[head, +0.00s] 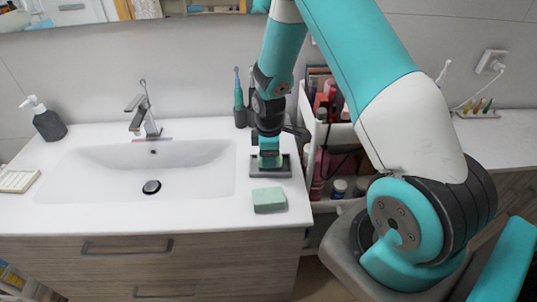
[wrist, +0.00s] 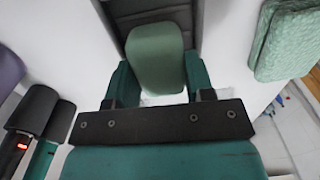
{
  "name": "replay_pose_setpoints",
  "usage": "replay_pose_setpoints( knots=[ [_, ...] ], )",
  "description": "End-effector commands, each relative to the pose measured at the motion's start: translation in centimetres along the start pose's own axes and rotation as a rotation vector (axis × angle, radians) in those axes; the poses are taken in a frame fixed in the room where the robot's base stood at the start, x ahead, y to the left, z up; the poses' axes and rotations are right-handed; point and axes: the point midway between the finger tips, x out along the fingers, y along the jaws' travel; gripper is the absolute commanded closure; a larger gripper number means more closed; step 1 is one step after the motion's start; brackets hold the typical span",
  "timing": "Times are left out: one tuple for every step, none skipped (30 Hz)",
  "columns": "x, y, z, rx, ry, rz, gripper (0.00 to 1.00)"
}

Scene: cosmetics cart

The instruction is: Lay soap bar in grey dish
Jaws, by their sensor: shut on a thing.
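My gripper (head: 269,158) is shut on a smooth pale green soap bar (wrist: 156,58), which sits between its two teal fingers (wrist: 157,84). The grey dish (head: 285,172) is on the counter right of the basin, directly under my gripper. In the wrist view, the dish's dark ribbed floor and raised rim (wrist: 196,18) show behind and beside the soap. I cannot tell whether the soap touches the dish floor. In the head view my gripper hides most of the soap and part of the dish.
A textured green block (head: 269,200), like a sponge, lies in front of the dish near the counter edge. Toothbrushes (head: 239,100) stand behind left of the dish. The white basin (head: 200,178) is left. A filled cart (head: 330,150) stands right.

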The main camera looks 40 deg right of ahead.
Motion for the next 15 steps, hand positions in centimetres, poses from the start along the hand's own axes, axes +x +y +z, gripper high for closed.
replay_pose_setpoints(
  knots=[
    [0.32,-0.04,0.02,0.0,-0.001,-0.001,0.77],
    [0.44,-0.01,0.01,0.0,0.0,0.0,0.77],
    [0.52,0.02,0.0,0.0,0.001,0.001,0.77],
    [0.53,0.03,-0.01,0.0,0.001,0.002,0.77],
    [0.52,0.04,-0.01,0.0,0.001,0.002,0.77],
    [0.52,0.04,0.0,0.0,0.001,0.002,0.77],
    [0.52,0.04,0.0,0.0,0.001,0.002,0.77],
    [0.52,0.03,0.0,0.0,0.001,0.002,0.77],
    [0.55,0.03,0.0,0.0,0.001,0.002,0.77],
    [0.63,0.03,0.01,0.0,0.001,0.001,0.77],
    [0.75,0.02,0.01,0.0,0.001,0.001,0.77],
    [0.91,0.02,0.01,0.0,0.001,0.001,0.77],
    [0.91,0.02,0.01,0.0,0.001,0.001,0.49],
    [0.81,0.03,0.0,0.0,0.001,0.001,0.42],
    [0.8,0.02,0.0,0.0,0.001,0.001,0.33]
  ],
)
